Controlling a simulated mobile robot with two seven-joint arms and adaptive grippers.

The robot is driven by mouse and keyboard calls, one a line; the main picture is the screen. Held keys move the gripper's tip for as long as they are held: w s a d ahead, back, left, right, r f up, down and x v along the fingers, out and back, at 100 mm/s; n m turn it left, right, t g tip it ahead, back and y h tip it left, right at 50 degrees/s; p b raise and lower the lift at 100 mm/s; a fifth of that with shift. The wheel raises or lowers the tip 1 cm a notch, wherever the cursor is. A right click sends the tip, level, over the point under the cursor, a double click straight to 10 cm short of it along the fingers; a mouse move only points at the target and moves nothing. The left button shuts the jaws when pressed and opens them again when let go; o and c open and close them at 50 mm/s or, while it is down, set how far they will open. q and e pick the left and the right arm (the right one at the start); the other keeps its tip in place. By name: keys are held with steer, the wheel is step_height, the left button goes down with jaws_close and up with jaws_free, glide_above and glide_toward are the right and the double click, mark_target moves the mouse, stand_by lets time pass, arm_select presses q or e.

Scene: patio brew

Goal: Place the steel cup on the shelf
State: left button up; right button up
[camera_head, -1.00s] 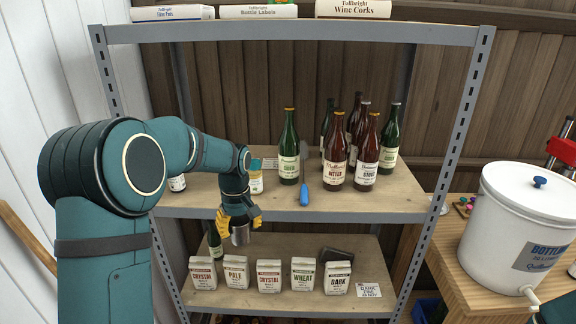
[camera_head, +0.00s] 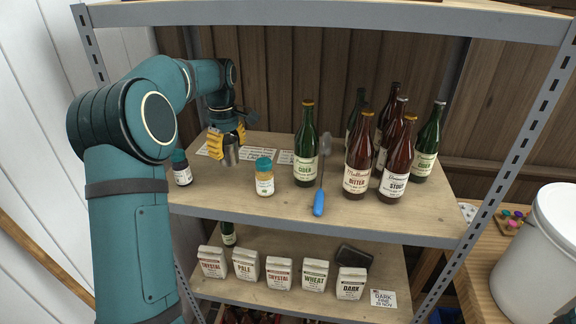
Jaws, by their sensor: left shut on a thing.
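My left gripper (camera_head: 227,138) with its yellow fingers is shut on the steel cup (camera_head: 230,156). The cup is small, grey and upright, partly hidden by the fingers. It is over the left rear part of the middle shelf (camera_head: 222,190); I cannot tell whether its base touches the board. A jar with a teal lid (camera_head: 264,178) stands to its right and nearer, and a dark jar with a teal lid (camera_head: 181,168) stands to its left. My right gripper is not in view.
Several bottles, including a green cider bottle (camera_head: 306,150), stand on the middle shelf's right side. A blue-handled tool (camera_head: 319,198) lies before them. Paper labels (camera_head: 285,157) lie near the cup. Grain boxes (camera_head: 277,272) line the lower shelf. A white bucket (camera_head: 545,250) stands right.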

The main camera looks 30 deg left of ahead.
arm_select(q)
steer(key=f, duration=0.5)
steer(key=shift+s+f, duration=0.3)
steer(key=shift+f, duration=2.2)
steer(key=shift+r, duration=0.1)
steer(key=o, duration=1.3)
step_height(320, 180, up, 12)
steer(key=shift+r, duration=0.1)
